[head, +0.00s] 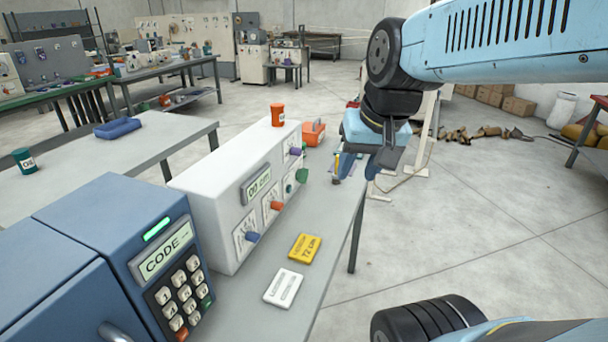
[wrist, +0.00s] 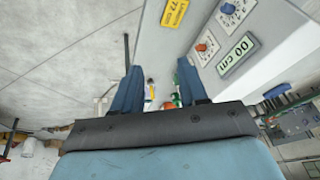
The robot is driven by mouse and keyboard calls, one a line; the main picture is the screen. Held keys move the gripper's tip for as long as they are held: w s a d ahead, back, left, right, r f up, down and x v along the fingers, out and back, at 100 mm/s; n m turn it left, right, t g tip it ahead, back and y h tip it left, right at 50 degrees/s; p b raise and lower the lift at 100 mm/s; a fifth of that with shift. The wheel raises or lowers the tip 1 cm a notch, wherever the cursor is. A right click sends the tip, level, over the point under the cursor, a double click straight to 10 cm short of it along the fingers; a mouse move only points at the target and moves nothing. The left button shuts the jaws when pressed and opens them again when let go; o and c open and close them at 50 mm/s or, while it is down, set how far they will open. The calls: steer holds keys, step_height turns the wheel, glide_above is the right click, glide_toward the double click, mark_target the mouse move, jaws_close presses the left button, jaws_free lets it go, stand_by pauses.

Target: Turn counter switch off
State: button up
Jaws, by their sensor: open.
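The counter is a white box (head: 215,195) on the grey table, with a display (head: 257,184) reading "00 cm". Its front carries a blue knob (head: 252,237), an orange knob (head: 277,206), a purple knob (head: 295,151) and a green part (head: 302,175). I cannot tell which one is the switch or how it is set. In the wrist view, an orange knob (wrist: 202,47) and a blue knob (wrist: 228,9) show beside the display (wrist: 237,54). My gripper (head: 357,168) is open and empty, right of the box's far end, apart from the knobs. Its two blue fingers also show in the wrist view (wrist: 158,70).
A yellow "72 cm" card (head: 304,248) and a white card (head: 283,288) lie before the box. A blue code keypad unit (head: 165,265) stands at its near end. An orange case (head: 313,133) is beyond. Open floor lies right.

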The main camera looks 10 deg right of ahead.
steer(key=w+a+f+m+g+y, duration=0.2)
steer(key=w+f+m+g+y, duration=0.2)
steer(key=w+f+m, duration=0.3)
steer(key=m+t+y, duration=1)
steer(key=m, duration=1.4)
glide_toward(307, 177)
steer(key=x, duration=0.9)
steer(key=shift+w+f, duration=0.15)
steer(key=shift+w, duration=0.05)
steer(key=shift+c, duration=0.2)
